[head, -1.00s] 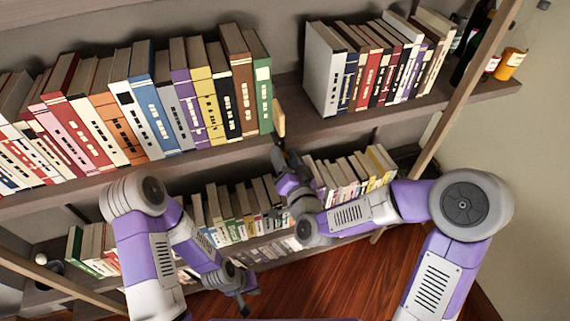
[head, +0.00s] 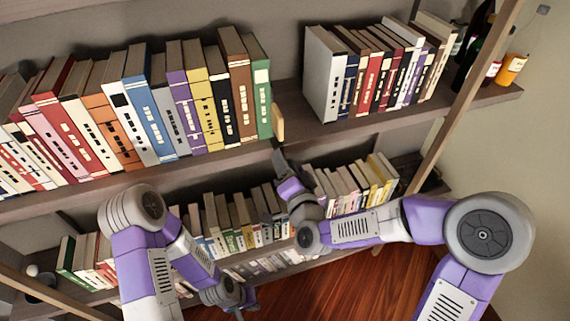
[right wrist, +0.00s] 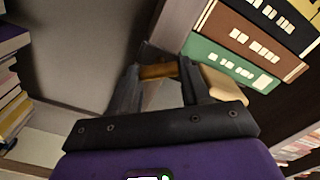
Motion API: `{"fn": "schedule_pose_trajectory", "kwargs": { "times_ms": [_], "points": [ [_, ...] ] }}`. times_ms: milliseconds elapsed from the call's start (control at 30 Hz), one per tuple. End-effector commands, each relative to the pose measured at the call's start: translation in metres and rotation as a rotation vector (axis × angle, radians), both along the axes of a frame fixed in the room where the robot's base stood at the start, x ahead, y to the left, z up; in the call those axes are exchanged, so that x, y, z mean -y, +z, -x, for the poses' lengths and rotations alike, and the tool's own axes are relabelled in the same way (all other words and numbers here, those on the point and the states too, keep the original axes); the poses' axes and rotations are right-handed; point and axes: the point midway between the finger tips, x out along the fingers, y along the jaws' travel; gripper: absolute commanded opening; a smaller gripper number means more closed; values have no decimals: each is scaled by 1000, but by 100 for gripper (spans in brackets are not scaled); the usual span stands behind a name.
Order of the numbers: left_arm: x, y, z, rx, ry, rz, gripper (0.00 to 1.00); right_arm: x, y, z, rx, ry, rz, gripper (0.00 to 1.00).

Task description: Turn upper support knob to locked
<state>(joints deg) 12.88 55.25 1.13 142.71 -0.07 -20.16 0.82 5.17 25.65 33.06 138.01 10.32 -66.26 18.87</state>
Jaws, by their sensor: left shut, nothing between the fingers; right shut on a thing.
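My right gripper (head: 278,158) is at the front edge of the upper shelf, just below a pale tan upright piece (head: 278,124) beside the green book. In the right wrist view its two dark fingers (right wrist: 160,76) are shut on a small brown wooden piece (right wrist: 158,71), which looks like the support knob. The pale tan piece (right wrist: 222,86) shows just right of the fingers. In the head view the knob is hidden by the gripper, and its lock marking cannot be seen. My left gripper (head: 241,313) is low at the bottom edge, shut and empty, away from the shelves' knob.
The upper shelf (head: 230,158) holds a long row of books at left, ending in a green book (head: 258,95), and another row (head: 375,70) at right. Bottles (head: 511,68) stand at far right. The lower shelf's books are close behind my right arm.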

Motion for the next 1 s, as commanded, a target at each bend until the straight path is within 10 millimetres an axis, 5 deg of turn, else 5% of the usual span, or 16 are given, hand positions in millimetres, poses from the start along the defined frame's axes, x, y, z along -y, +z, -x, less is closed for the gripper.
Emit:
{"fn": "schedule_pose_trajectory", "kwargs": {
  "times_ms": [67, 100, 267, 600, 800, 1000],
  "points": [
    [0, 0, 0, 0, 0, 0, 0, 0, -1, 0, -2, 2, 1, 16],
    [0, 0, 0, 0, 0, 0, 0, 0, -1, 0, -2, 2, 2, 48],
    [0, 0, 0, 0, 0, 0, 0, 0, -1, 0, -2, 1, 2, 72],
    [0, 0, 0, 0, 0, 0, 0, 1, 0, 3, 1, 0, 2, 72],
    [0, 1, 0, 0, 0, 0, 0, 8, 1, 27, 1, 1, 4, 72],
    [0, -28, 0, 0, 0, 0, 0, 14, -3, 43, 6, 0, 2, 72]
  ]
}}
